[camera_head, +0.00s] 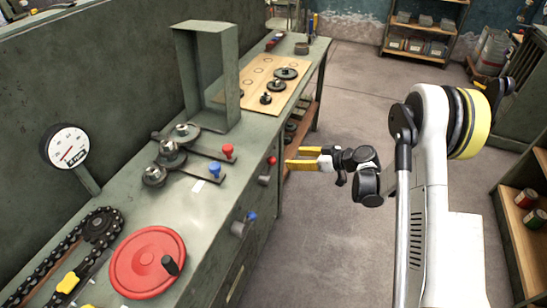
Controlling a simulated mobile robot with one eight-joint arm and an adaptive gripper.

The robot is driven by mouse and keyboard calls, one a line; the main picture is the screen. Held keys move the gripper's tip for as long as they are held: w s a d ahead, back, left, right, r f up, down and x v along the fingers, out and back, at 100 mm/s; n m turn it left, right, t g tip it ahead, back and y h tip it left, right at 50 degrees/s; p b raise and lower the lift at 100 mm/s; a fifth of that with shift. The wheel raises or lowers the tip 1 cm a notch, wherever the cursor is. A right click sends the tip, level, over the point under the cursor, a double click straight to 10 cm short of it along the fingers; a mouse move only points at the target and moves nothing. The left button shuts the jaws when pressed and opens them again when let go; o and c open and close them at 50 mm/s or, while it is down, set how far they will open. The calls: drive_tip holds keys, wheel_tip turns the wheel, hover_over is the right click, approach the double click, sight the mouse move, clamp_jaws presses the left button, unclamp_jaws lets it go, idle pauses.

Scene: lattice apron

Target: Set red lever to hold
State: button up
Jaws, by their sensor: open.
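A lever with a red knob (228,150) lies on the green bench, its dark arm running left toward a metal pivot. A blue-knobbed lever (214,169) lies nearly parallel in front of it. A second red knob (272,160) is on the bench's front side, above a grey cylindrical part. I cannot tell which red-knobbed part is the red lever, and no hold marking is readable. My gripper (293,158) has yellow fingers, open and empty. It points left, just right of the front-side red knob, apart from the bench-top levers; contact with the front-side knob is unclear.
The bench (130,202) also bears a red handwheel (148,262), a chain (60,250), a gauge (66,146), an upright green frame (212,125) and a board with dark discs (262,65). A blue front-side knob (252,216) protrudes nearer.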

sight(272, 161)
drive_tip(key=shift+n+y, duration=0.4)
drive_tip(key=shift+y, duration=0.1)
drive_tip(key=w+a+f+b, duration=0.1)
drive_tip(key=a+f, duration=0.1)
drive_tip(key=w+a+f+b, duration=0.1)
drive_tip(key=w+a+f, duration=0.1)
drive_tip(key=a+f, duration=0.1)
drive_tip(key=w+a+f+b, duration=0.1)
drive_tip(key=a+f, duration=0.1)
drive_tip(key=a, duration=0.1)
drive_tip(key=shift+w+a+f+b, duration=0.1)
drive_tip(key=shift+w+f+b, duration=0.05)
drive_tip(key=shift+w+b, duration=0.2)
drive_tip(key=shift+w+a+f, duration=0.1)
drive_tip(key=shift+w+a, duration=0.25)
drive_tip(key=shift+c, duration=0.2)
clamp_jaws()
